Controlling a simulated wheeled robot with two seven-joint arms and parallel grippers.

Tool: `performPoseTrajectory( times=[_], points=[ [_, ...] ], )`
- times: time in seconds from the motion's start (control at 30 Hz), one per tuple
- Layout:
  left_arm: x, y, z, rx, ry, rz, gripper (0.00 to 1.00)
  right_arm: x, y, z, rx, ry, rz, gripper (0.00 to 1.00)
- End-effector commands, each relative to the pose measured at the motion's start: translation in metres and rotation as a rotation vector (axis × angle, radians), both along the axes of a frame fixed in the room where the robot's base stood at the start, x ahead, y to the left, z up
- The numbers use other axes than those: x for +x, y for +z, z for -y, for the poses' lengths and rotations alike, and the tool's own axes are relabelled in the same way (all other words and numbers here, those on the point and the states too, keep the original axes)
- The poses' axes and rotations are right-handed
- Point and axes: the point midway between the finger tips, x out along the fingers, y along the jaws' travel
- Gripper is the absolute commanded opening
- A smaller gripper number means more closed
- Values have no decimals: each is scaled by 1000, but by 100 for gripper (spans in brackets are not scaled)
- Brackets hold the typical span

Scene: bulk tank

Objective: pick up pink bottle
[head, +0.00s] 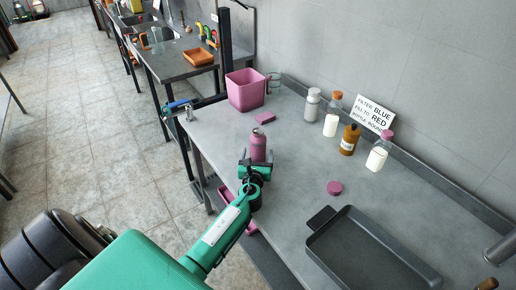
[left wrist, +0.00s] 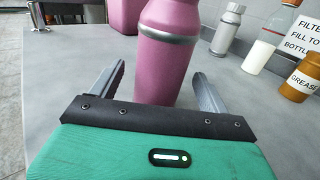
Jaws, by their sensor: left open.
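The pink bottle (head: 258,146) stands upright on the grey counter, with a grey band near its top. In the left wrist view the bottle (left wrist: 165,60) rises between the two fingers, its top cut off by the frame. My left gripper (head: 254,168) is open, with a finger on each side of the bottle. In the left wrist view the fingers of the gripper (left wrist: 155,92) show gaps to the bottle on both sides. The bottle's base is hidden behind the gripper body. My right gripper is not in view.
A pink bin (head: 246,90) and a pink block (head: 265,118) are behind the bottle. Several bottles, including a brown one (head: 349,140), line the wall by a sign (head: 373,112). A pink disc (head: 334,187) and dark tray (head: 365,255) lie right. Counter between is clear.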

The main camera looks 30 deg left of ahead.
Motion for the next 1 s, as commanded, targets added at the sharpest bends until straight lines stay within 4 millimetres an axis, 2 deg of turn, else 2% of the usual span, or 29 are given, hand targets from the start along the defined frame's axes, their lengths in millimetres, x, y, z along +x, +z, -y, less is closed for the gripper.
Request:
performPoseTrajectory(
  times=[0.1,0.2,0.47,0.7,0.73,1.0],
  points=[
    [14,0,-7,1,0,0,79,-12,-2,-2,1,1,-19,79],
    [20,0,-10,0,0,-1,79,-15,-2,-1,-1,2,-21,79],
    [21,0,-11,0,-1,0,79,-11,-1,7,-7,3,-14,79],
    [21,0,-11,0,-1,0,32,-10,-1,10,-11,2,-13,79],
    [21,0,-11,0,-1,0,29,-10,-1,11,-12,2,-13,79],
    [21,2,-11,0,-1,0,29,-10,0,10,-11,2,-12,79]
  ],
)
